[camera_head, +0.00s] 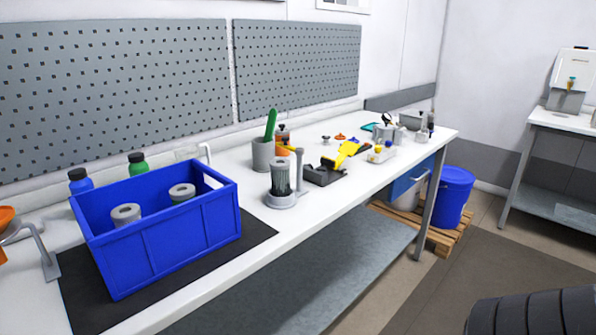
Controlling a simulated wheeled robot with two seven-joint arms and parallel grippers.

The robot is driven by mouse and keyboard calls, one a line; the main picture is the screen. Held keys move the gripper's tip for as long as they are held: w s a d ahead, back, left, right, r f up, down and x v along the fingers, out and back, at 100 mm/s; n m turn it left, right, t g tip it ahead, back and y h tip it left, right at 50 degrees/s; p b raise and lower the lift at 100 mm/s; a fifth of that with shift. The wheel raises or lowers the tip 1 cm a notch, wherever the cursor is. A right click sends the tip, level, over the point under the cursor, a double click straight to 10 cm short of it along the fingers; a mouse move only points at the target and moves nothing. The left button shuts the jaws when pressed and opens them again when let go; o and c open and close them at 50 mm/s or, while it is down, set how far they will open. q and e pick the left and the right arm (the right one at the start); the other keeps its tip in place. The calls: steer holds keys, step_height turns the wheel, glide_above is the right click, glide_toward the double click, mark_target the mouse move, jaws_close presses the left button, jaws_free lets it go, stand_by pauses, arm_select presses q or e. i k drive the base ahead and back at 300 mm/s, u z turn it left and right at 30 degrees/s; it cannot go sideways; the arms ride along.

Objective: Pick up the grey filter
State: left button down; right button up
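Two grey, ring-topped cylinders that look like filters stand in the blue crate (190,232) on the worktable. One filter (126,213) is toward the crate's left end and the other filter (182,193) is toward its right end. The crate walls hide their lower parts. A third grey cylinder (281,175), darker and ribbed, stands upright in a round-based holder (281,199) with a post, right of the crate. I cannot tell which of these is the grey filter meant. Neither of my grippers is in view.
The crate rests on a black mat (85,305). A grey cup (263,154), a yellow tool (342,155) and small parts occupy the table's right half. A blue drum (454,197) stands beyond the table.

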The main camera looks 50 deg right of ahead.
mark_target(281, 168)
steer(key=z, duration=0.9)
steer(key=i, duration=0.8)
steer(key=z, duration=0.85)
